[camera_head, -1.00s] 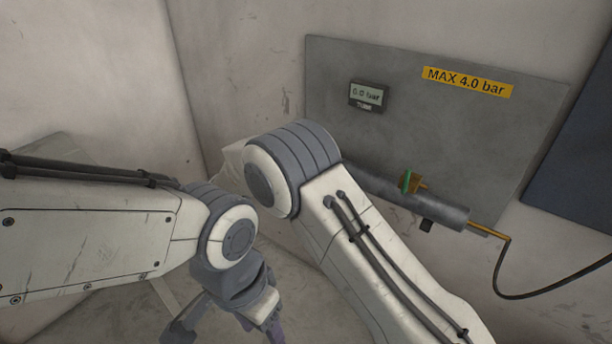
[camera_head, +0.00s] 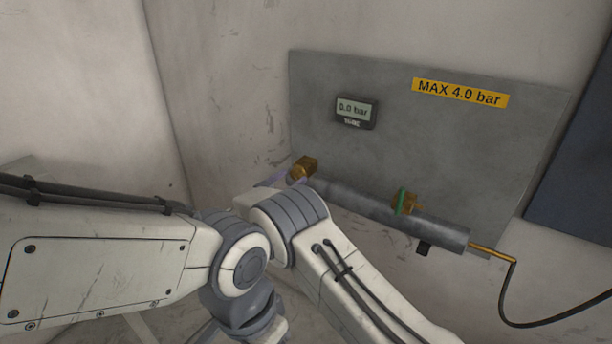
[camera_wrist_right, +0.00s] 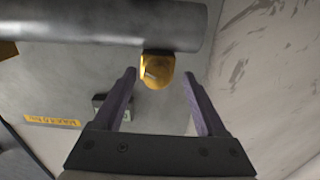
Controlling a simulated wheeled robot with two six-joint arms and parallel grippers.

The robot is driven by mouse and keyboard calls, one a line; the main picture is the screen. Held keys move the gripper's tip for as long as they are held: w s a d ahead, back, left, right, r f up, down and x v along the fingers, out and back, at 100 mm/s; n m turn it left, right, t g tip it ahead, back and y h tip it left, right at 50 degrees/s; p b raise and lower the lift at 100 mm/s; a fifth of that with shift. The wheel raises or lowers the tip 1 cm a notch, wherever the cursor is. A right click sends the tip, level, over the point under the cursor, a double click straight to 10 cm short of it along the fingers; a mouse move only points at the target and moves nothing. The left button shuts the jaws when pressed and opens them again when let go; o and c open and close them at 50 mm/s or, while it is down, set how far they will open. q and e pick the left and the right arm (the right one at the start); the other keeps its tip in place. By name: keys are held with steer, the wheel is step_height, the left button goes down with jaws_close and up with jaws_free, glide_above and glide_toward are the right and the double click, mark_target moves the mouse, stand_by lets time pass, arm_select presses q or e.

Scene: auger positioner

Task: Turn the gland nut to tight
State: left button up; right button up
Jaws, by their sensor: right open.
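A brass fitting, which looks like the gland nut (camera_head: 304,168), sits at the left end of the grey pipe (camera_head: 365,204) in the head view. In the right wrist view the nut (camera_wrist_right: 157,72) projects from beside the pipe (camera_wrist_right: 90,22), close to its end. My right gripper (camera_wrist_right: 159,76) is open, with one purple finger on each side of the nut and a gap on both sides. In the head view a purple finger of it (camera_head: 278,180) shows beside the nut; my arm hides the rest. My left gripper's fingers are cut off at the bottom edge.
A brass valve with a green handle (camera_head: 404,201) stands on the pipe. A gauge (camera_head: 354,112) reading 0.0 bar and a yellow "MAX 4.0 bar" label (camera_head: 460,93) are on the grey panel (camera_head: 420,150). A black hose (camera_head: 503,300) leaves the pipe's right end. Walls form a corner at left.

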steer(key=shift+w, duration=0.35)
steer(key=shift+d, duration=0.5)
jaws_close()
arm_select(q)
steer(key=shift+w+a+f, duration=0.15)
steer(key=shift+w+a, duration=0.05)
steer(key=shift+a, duration=0.05)
steer(key=shift+f, duration=0.1)
arm_select(e)
steer(key=shift+m, duration=0.3)
